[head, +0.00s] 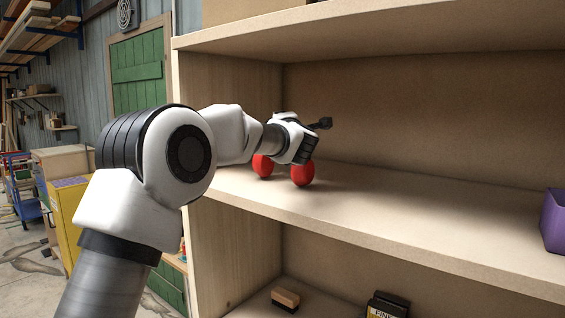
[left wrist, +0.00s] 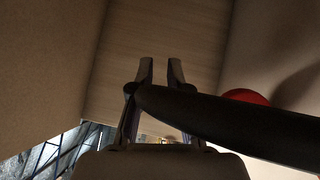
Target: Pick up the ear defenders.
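The ear defenders have two red cups (head: 303,173) that rest on the middle shelf near its left end. My left wrist hides the part above them in the head view. In the left wrist view the black headband (left wrist: 235,126) crosses in front of my left gripper (left wrist: 160,68), and part of a red cup (left wrist: 246,97) shows behind the band. The fingertips are apart with a narrow gap. I cannot tell whether they touch the band. My right gripper is not in view.
The wooden shelf (head: 420,215) is bare to the right up to a purple bin (head: 553,222). A shelf board overhead and the left side panel (head: 225,105) bound the space. A wooden-backed brush (head: 286,299) and a dark box (head: 388,305) are on the lower shelf.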

